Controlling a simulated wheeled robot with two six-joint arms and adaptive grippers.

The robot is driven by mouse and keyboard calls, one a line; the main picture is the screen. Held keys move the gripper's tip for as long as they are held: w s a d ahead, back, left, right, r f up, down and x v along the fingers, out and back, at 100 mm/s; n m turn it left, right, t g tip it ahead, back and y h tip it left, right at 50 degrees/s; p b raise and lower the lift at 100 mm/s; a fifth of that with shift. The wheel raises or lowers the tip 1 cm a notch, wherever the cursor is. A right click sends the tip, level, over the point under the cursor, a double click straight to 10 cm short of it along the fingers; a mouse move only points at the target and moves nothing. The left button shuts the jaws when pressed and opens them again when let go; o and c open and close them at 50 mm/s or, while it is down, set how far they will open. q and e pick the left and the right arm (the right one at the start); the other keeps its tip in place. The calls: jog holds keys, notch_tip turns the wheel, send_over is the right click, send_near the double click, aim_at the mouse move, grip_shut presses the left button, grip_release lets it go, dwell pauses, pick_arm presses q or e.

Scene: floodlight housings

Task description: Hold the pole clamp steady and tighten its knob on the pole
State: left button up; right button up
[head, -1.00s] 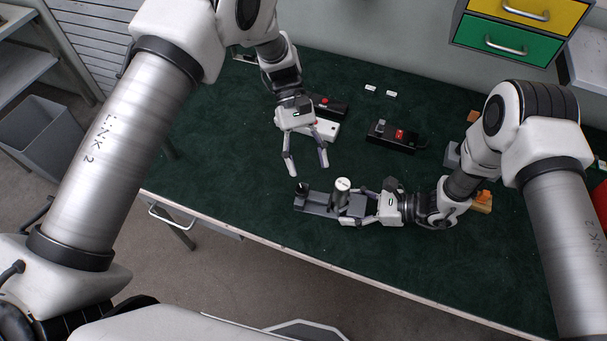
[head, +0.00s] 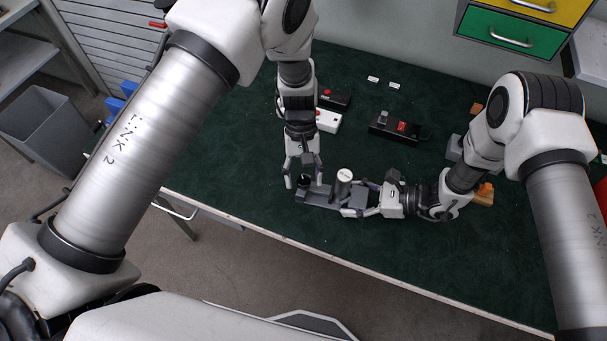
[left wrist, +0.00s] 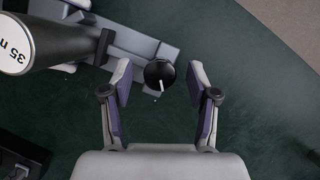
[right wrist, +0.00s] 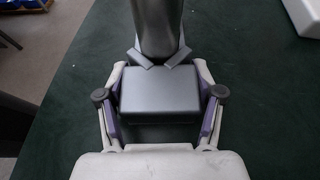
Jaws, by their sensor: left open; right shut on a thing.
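The grey pole clamp (head: 322,197) lies on the green table top near its front edge. An upright metal pole (head: 344,183) stands in it; its top reads "35" in the left wrist view (left wrist: 14,52). The black knob (left wrist: 159,74) with a white line sits at the clamp's left end. My left gripper (head: 303,183) is open, with one finger on each side of the knob, apart from it in the left wrist view. My right gripper (head: 362,202) is shut on the clamp's grey block (right wrist: 160,92), at the right of the pole.
Behind are a black box with a red switch (head: 400,129), a white box (head: 328,120) and a black box with a red button (head: 335,98). Two small white pieces (head: 384,82) lie at the back. An orange block (head: 484,194) lies by my right arm.

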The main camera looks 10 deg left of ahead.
pick_arm(q)
grip_shut()
jog(key=shift+m, duration=0.4)
jog(key=shift+m+y, duration=1.2)
jog(key=shift+m, duration=1.4)
grip_release()
jog(key=shift+r, duration=0.1)
